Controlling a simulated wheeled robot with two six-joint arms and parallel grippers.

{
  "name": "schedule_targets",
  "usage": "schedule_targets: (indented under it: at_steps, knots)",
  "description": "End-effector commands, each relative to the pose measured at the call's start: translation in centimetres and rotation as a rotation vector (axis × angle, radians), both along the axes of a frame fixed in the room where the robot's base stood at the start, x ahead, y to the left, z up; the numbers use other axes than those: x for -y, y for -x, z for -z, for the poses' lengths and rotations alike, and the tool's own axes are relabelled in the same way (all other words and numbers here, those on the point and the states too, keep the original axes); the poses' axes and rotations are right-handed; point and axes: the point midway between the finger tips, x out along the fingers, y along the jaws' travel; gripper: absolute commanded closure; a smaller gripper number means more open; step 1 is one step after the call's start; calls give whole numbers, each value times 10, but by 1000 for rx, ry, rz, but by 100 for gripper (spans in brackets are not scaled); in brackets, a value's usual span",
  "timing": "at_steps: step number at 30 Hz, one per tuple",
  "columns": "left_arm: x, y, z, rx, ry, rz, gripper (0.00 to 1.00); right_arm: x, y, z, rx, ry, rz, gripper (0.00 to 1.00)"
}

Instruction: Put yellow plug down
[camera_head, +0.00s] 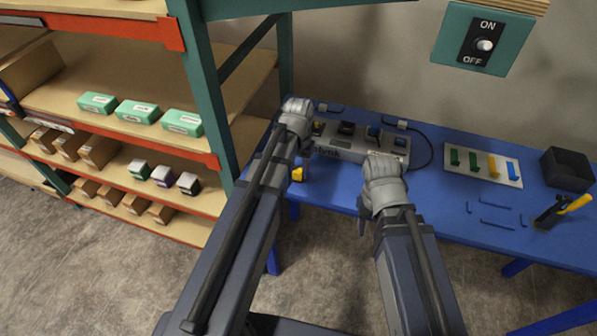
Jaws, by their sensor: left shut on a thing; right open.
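A small yellow plug (298,174) with a dark part shows just below my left gripper (304,158), at the left end of the blue table. My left gripper is shut on it, though the arm and wrist hide most of the fingers. I cannot tell whether the plug touches the table. The grey console (340,143) lies just right of it, with dark and blue pieces and a small yellow piece (318,128) along its top. My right gripper (363,222) is open, pointing down in front of the console near the table's front edge; its wrist covers part of the console's right front.
The blue table (430,195) also holds a white board (482,182) with green, yellow and blue pieces, a black bin (566,168) and a yellow-handled tool (575,204). A black cable curves right of the console. A shelf rack (205,90) stands left. An ON/OFF switch panel (455,40) hangs above.

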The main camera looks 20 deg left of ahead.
Motion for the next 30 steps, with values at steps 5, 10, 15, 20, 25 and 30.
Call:
schedule_targets:
  at_steps: [5,10,15,20,25,30]
  knots:
    - [0,0,4,0,0,0,100,0,0,4,0,0,0,50]
    - [0,0,3,0,0,0,48,0,0,3,0,0,0,50]
    - [0,0,3,0,0,0,34,0,0,3,0,0,0,50]
    - [0,0,3,0,0,0,34,0,0,3,0,0,0,50]
    - [0,0,0,0,0,0,34,0,0,0,0,0,0,50]
    - [0,0,-12,0,0,0,34,0,0,-12,0,0,0,50]
